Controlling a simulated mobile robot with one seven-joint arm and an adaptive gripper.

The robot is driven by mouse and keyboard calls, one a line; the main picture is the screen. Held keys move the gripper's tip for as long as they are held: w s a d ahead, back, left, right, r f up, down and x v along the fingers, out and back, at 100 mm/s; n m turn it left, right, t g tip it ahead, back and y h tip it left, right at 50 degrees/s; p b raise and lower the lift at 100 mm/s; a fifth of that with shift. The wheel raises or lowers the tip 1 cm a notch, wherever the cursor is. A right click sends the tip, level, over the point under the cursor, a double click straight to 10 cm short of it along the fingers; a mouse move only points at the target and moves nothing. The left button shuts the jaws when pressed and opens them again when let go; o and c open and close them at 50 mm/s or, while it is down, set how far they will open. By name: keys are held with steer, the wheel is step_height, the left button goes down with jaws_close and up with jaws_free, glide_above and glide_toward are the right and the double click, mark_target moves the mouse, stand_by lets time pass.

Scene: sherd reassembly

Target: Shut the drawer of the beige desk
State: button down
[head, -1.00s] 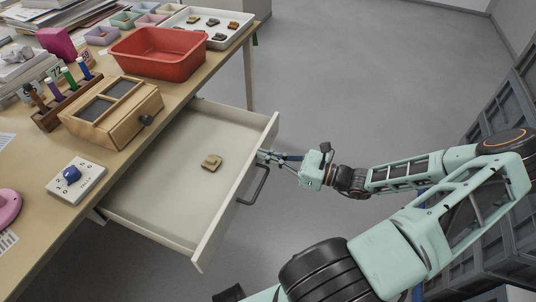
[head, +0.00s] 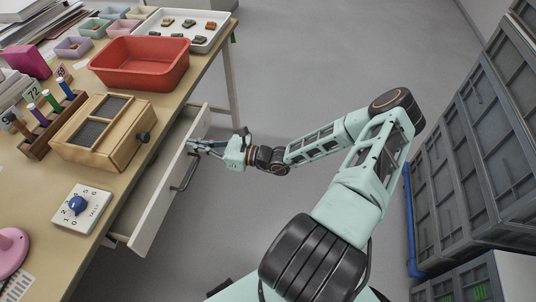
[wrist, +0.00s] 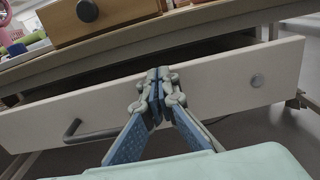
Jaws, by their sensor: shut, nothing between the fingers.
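The drawer (head: 158,205) of the beige desk (head: 100,185) stands part-way out, with a narrow strip of its inside showing behind the front panel. In the wrist view, a dark gap shows above the drawer front (wrist: 225,82). The dark bar handle (head: 184,172) is on the front, and it also shows at the left in the wrist view (wrist: 78,132). My gripper (head: 192,146) is shut and empty. Its fingertips (wrist: 157,76) are at the drawer front, beside the handle, and appear to touch the panel. The inside of the drawer is mostly hidden.
On the desk stand a wooden box (head: 105,130) with a dark knob, a red bin (head: 140,65), a white tray (head: 165,32) of sherds and a white dial panel (head: 85,208). Grey crates (head: 480,140) stand at the right. The floor between is clear.

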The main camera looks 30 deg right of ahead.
steer(key=p+x, duration=0.1)
steer(key=x, duration=0.7)
steer(key=shift+w, duration=0.1)
steer(key=shift+r, duration=0.1)
